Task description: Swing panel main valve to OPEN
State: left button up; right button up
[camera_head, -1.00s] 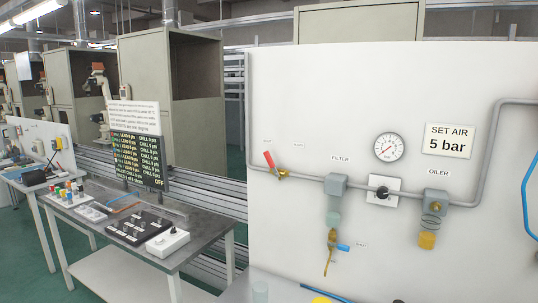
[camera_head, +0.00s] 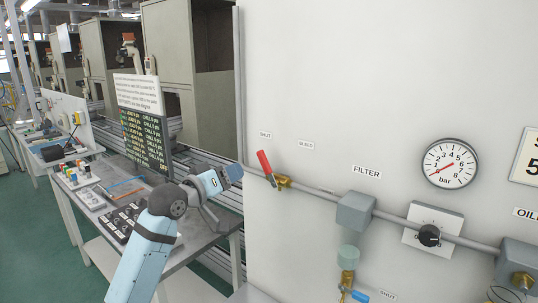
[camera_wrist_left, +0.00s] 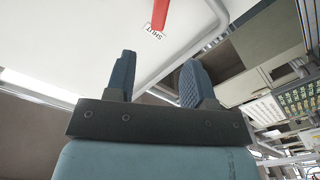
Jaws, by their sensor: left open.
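The panel main valve has a red lever (camera_head: 265,163) on a brass body (camera_head: 283,182), set in the grey pipe on the white panel. The lever leans up and slightly left, toward the SHUT label (camera_head: 265,135). My left gripper (camera_head: 236,173) is just left of the lever, open and empty, apart from it. In the left wrist view, the gripper's two dark fingers (camera_wrist_left: 158,78) are spread. The red lever (camera_wrist_left: 160,14) shows beyond them at the top edge, beside the SHUT label (camera_wrist_left: 155,31). My right gripper is not in view.
Right along the pipe are the filter (camera_head: 355,211), a black regulator knob (camera_head: 429,235) and the pressure gauge (camera_head: 450,163). A blue-handled drain valve (camera_head: 358,296) hangs below the filter. A bench with switch boxes (camera_head: 120,220) stands left of the panel, below my left arm.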

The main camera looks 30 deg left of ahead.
aim_at(261, 159)
pick_arm(q)
jog(key=w+p, duration=0.1)
jog(key=w, duration=0.3)
jog(key=w+p, duration=0.1)
jog(key=w, duration=0.3)
jog(key=w+d+p, duration=0.1)
jog(key=w, duration=0.3)
jog(key=shift+w+r, duration=0.1)
jog(key=shift+w, duration=0.45)
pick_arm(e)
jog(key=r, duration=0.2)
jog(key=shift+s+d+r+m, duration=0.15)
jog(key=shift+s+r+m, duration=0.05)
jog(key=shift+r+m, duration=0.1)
pick_arm(q)
jog(key=shift+c, duration=0.5)
jog(key=shift+s+d, duration=0.1)
jog(key=c, duration=0.7)
grip_shut()
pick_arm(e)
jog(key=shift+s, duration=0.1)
